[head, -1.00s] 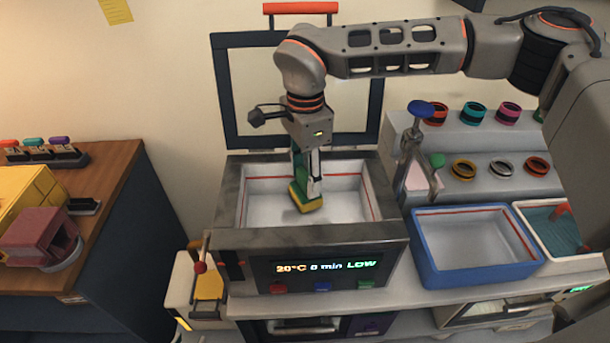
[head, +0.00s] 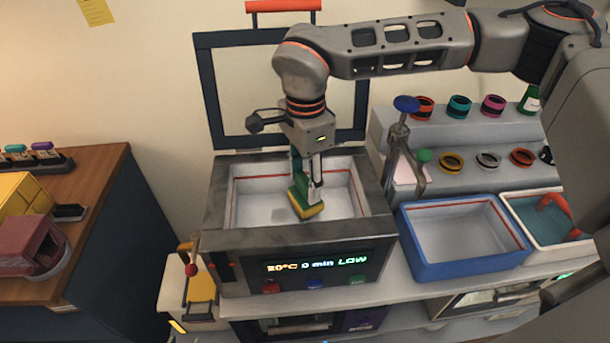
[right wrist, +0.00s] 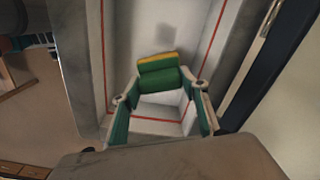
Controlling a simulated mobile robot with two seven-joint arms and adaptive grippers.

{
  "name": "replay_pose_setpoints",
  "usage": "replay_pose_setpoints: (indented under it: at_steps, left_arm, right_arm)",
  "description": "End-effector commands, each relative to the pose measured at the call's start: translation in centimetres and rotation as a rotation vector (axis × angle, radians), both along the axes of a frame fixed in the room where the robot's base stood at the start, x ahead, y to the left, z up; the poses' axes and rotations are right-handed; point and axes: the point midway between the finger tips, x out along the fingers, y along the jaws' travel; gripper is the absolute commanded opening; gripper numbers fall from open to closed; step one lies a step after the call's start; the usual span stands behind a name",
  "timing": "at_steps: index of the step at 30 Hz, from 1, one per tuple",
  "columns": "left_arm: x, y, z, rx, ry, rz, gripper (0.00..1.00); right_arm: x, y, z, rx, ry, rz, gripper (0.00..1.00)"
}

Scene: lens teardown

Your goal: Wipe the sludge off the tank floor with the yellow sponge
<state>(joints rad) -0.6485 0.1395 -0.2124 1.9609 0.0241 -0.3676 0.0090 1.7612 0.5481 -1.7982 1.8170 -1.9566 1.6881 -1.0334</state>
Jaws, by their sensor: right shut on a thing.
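The yellow sponge (head: 309,212), with a green upper part, is low inside the open tank (head: 217,196). My right gripper (head: 307,187) points down into the tank and is shut on the sponge. The right wrist view shows the sponge's yellow edge (right wrist: 157,58) and green part beyond the green-padded fingers. The tank's pale floor (head: 255,211) shows a faint grey patch left of the sponge; I cannot tell whether it is sludge or shadow. I cannot tell whether the sponge touches the floor. My left gripper is not in view.
The tank's raised lid frame (head: 205,100) stands behind it, and its walls surround my gripper. A blue tray (head: 464,266) and a teal-bottomed tray (head: 532,216) stand to the right. Coloured rings sit on a stepped rack (head: 448,138). A wooden desk (head: 103,170) is at left.

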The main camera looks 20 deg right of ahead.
Motion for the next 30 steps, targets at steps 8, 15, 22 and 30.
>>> replay_pose_setpoints:
  at_steps: [8, 15, 22, 30]
  left_arm:
    - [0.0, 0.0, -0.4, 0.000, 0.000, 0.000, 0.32]
    - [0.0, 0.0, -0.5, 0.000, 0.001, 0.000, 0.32]
    - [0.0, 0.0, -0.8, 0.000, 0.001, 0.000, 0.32]
    - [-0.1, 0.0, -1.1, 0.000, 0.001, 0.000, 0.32]
  right_arm:
    - [-2.0, 0.4, 0.1, 0.001, 0.001, 0.004, 0.27]
    - [-2.9, 0.6, 0.2, 0.001, 0.002, 0.002, 0.27]
    - [-4.3, 0.9, 0.2, 0.001, 0.002, 0.003, 0.27]
    - [-5.8, 1.2, 0.4, 0.000, 0.004, 0.003, 0.27]
